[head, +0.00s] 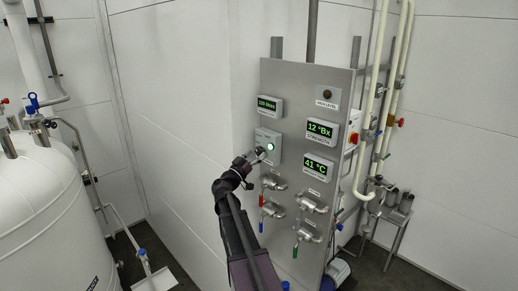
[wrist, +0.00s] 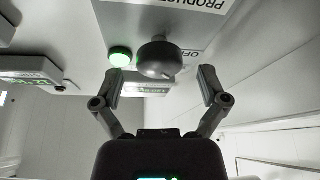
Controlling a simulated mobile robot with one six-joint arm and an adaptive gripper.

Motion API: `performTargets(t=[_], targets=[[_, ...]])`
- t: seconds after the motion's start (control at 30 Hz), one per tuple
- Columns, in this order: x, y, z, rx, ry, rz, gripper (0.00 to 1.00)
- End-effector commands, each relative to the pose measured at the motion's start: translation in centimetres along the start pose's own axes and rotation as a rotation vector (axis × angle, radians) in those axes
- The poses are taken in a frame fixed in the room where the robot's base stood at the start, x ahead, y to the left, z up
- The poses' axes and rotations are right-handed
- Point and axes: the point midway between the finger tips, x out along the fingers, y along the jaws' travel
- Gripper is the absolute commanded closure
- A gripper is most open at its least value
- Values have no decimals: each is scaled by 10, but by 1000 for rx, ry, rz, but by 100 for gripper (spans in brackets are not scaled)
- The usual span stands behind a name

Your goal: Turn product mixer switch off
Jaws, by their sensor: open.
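The product mixer switch is a dark round knob (wrist: 156,60) on a light box, seen in the wrist view under a label beginning "PRODU". A lit green lamp (wrist: 120,57) sits just left of it, and "OFF" lettering shows to its right. In the head view the switch box (head: 264,136) is on the steel panel, its lamp glowing and its knob hidden by my gripper (head: 257,156). In the wrist view my gripper (wrist: 161,80) is open, one finger on each side of the knob, with visible gaps; contact is not seen.
The steel panel (head: 292,78) carries displays reading 12 °Bx (head: 319,129) and 41 °C (head: 318,167). Valves (head: 274,184) with coloured handles sit just below the switch box. A white tank (head: 45,205) stands left; cream pipes (head: 369,95) run at right.

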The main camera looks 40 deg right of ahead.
Motion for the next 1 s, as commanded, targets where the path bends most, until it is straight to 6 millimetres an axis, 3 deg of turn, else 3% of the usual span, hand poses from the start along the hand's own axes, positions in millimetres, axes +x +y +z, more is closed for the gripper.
performTargets(t=[0.2, 0.57, 0.67, 0.8, 0.87, 1.0], targets=[[17, 0, 0, -1, 0, 1, 7], [18, 0, 0, 0, 0, 0, 7], [18, 0, 0, 0, 0, 0, 31], [18, 0, 0, 0, 0, 0, 72], [18, 0, 0, 0, 0, 0, 88], [19, 0, 0, -1, 0, 0, 88]])
